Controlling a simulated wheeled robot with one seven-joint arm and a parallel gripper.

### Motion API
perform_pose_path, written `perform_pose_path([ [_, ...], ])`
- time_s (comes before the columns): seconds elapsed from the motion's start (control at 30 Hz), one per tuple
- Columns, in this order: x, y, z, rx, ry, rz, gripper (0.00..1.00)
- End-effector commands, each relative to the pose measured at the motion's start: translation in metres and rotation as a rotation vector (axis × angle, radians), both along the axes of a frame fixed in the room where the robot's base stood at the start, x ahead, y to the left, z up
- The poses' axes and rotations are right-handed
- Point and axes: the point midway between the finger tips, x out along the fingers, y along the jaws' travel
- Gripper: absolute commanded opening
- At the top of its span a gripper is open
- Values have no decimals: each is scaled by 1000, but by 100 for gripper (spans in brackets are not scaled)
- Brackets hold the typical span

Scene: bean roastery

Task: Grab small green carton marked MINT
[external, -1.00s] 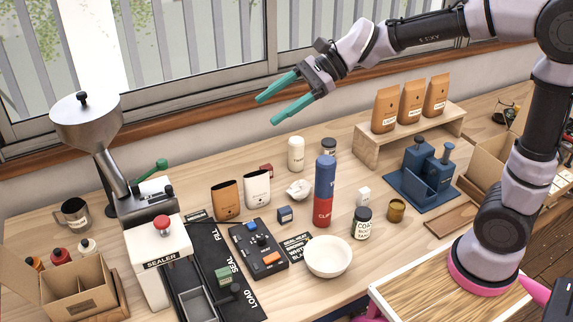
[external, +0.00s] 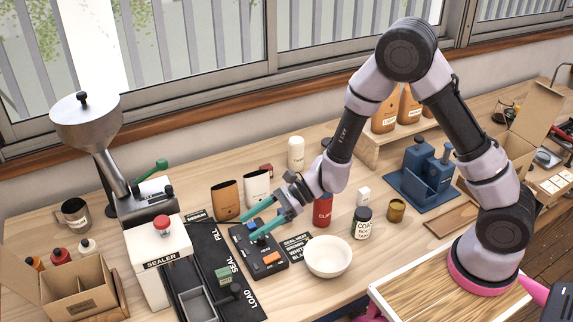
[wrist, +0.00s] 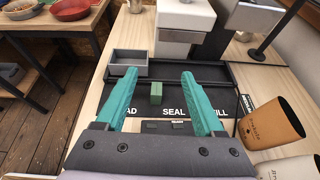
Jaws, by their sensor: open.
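The small green carton (external: 223,276) stands on the black sealer track (external: 209,247), by the SEAL lettering; its own print is too small to read. It also shows in the wrist view (wrist: 156,93), framed between my two teal fingers and apart from them. My gripper (external: 247,227) is open and empty, above the dark control panel (external: 259,258), to the right of the carton in the external view. It also shows in the wrist view (wrist: 159,76), pointing towards the carton and the track.
The white sealer (external: 163,262) stands left of the track, and a grey tray (external: 197,305) sits near the carton. An orange pouch (external: 225,199), a white pouch (external: 257,188) and a white bowl (external: 328,258) stand nearby.

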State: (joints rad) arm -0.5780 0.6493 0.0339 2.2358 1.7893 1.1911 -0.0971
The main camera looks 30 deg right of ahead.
Motion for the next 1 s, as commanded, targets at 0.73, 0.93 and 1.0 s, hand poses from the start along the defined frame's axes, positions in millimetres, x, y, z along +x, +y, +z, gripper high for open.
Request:
perform_pose_path([
  [0.73,2,46,-135,2,-4,3,70],
  [0.93,2,60,-140,1,-4,5,70],
  [1.0,3,70,-143,3,-5,4,70],
])
